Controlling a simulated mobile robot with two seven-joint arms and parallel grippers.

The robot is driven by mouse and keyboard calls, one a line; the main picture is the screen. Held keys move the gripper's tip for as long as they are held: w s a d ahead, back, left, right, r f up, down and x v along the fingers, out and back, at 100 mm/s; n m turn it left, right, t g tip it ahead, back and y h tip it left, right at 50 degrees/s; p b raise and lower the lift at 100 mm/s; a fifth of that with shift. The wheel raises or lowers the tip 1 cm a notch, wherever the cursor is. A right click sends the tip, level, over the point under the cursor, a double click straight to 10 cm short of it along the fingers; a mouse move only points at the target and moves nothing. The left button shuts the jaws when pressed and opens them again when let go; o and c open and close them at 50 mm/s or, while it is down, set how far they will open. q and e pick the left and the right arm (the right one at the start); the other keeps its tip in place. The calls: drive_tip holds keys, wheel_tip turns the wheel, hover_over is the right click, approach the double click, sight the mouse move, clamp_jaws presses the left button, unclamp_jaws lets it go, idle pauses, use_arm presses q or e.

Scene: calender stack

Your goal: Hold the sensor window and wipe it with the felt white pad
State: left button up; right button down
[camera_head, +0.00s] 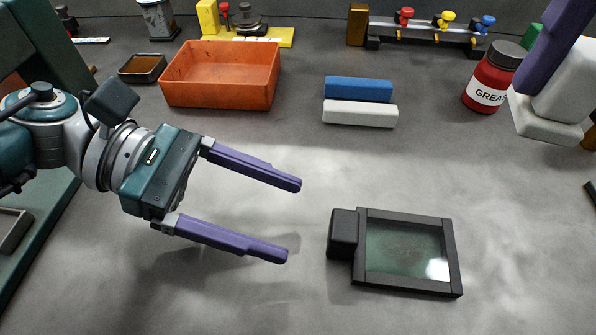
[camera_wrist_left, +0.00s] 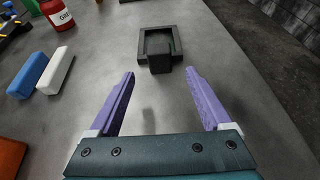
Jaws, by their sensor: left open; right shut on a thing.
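The sensor window (camera_head: 402,252) lies flat on the grey table, a black frame around a dark greenish pane with a smudge and a bright glare. A black block (camera_head: 343,233) sticks out at its left side. The window also shows ahead in the left wrist view (camera_wrist_left: 158,42). My left gripper (camera_head: 294,220) is open and empty, its purple fingers pointing at the block from a short distance. My right gripper (camera_head: 548,62), partly cut off at the top right, is shut on the white pad (camera_head: 545,120), which has a thick grip and a flat base.
A blue block (camera_head: 358,89) and a white block (camera_head: 360,113) lie behind the window. An orange bin (camera_head: 221,73) stands at the back left and a red grease jar (camera_head: 492,78) at the back right. A valve rack (camera_head: 425,33) is at the back. The table around the window is clear.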

sight(320, 242)
use_arm(q)
drive_tip(key=x, duration=0.6)
drive_tip(key=shift+c, duration=0.2)
clamp_jaws()
idle(0.5)
